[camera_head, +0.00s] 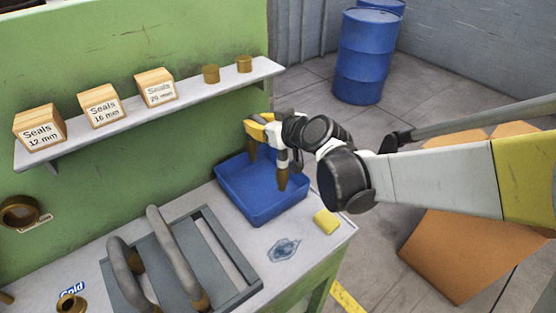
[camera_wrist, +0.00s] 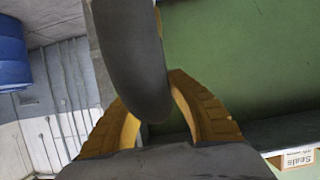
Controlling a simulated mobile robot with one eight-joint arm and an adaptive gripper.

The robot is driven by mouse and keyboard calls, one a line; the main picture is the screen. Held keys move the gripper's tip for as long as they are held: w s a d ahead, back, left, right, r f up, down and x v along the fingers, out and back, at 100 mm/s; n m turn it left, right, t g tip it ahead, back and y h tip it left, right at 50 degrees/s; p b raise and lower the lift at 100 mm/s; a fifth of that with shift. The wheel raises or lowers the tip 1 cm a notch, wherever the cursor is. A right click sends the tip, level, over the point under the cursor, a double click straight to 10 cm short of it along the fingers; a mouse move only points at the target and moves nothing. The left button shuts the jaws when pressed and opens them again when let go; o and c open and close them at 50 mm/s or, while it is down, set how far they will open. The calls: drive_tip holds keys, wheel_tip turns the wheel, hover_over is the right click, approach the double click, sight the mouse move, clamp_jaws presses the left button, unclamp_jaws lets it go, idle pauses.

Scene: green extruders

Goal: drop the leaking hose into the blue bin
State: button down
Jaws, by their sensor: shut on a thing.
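My gripper (camera_head: 259,130) is shut on a grey hose, with its yellow fingers on both sides of the hose (camera_wrist: 130,55) in the wrist view. In the head view the hose is mostly hidden by my gripper, but a brass end (camera_head: 283,180) hangs down over the blue bin (camera_head: 237,205). A second brass end shows near the fingers. The blue bin is an open, shallow tray on the bench, and no object shows inside it. I cannot tell whether the hanging end is below the bin's rim.
A grey rack (camera_head: 233,252) with two grey hoses stands on the bench (camera_head: 316,259). A wet patch (camera_head: 284,250) and a yellow sponge-like block (camera_head: 326,221) lie near the bin. A shelf (camera_head: 135,118) with seal boxes runs behind. Blue drums (camera_head: 361,62) stand beyond.

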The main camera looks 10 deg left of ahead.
wheel_tip(320, 180, down, 6)
drive_tip(key=b, duration=0.3)
drive_tip(key=shift+r+b, duration=0.25)
drive_tip(key=shift+b, duration=0.15)
drive_tip(key=c, duration=1.3)
unclamp_jaws()
drive_tip(key=v, duration=1.2)
drive_tip(key=shift+d, duration=0.15)
